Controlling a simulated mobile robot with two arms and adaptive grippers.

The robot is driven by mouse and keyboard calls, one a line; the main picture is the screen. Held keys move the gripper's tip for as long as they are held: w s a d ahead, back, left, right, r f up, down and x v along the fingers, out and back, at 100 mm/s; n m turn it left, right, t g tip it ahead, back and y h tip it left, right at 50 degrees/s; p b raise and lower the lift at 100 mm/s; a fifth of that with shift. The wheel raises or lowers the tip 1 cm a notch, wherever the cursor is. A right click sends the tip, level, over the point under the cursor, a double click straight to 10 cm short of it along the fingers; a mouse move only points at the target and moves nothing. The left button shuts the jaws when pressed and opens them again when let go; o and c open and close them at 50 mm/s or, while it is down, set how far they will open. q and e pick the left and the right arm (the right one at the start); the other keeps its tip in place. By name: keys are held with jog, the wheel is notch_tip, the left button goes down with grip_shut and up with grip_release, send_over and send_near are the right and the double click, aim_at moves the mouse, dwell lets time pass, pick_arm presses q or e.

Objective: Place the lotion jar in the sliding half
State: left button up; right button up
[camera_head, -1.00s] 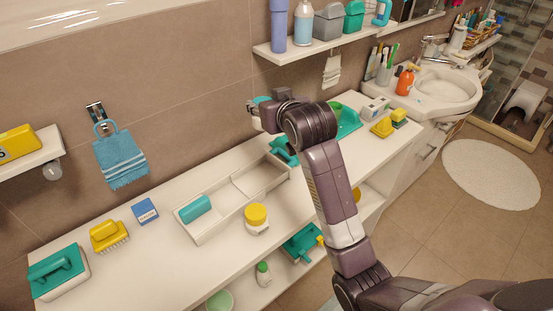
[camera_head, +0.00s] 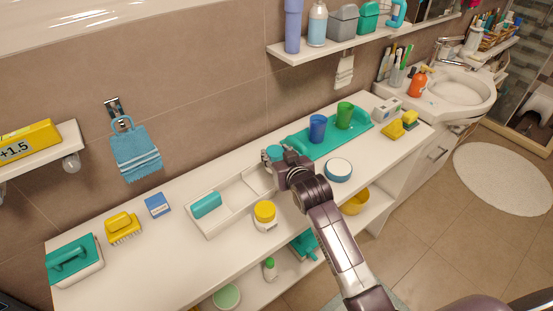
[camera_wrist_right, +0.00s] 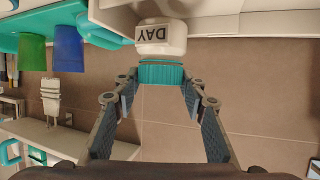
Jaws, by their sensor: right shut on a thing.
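My right gripper (camera_head: 276,160) is shut on a jar with a teal lid (camera_head: 273,151). In the right wrist view the gripper (camera_wrist_right: 160,82) grips the teal lid, and the jar's white body (camera_wrist_right: 162,38) reads "DAY", upside down. The white divided tray (camera_head: 212,232) lies on the counter, left of and below the gripper in the head view. A teal rounded item (camera_head: 207,205) lies in its left part. Its right part (camera_head: 238,190) looks empty, its far end partly behind my gripper. I cannot tell the jar's height above the counter. My left gripper is not in view.
A yellow-lidded jar (camera_head: 265,213) stands by the tray's front side, and a blue-lidded jar (camera_head: 338,169) right of my arm. A teal tray (camera_head: 362,127) holds a blue cup (camera_head: 317,128) and a green cup (camera_head: 344,115). The wall shelf (camera_head: 345,46) is above.

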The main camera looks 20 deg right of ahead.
jog(key=shift+f, duration=1.3)
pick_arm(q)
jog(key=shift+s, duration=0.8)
pick_arm(e)
jog(key=shift+f, duration=0.2)
jog(key=o, duration=1.3)
jog(key=shift+c, duration=0.2)
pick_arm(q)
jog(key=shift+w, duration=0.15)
pick_arm(e)
jog(key=shift+r, duration=0.2)
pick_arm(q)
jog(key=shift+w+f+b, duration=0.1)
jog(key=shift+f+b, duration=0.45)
pick_arm(e)
jog(key=v, duration=1.2)
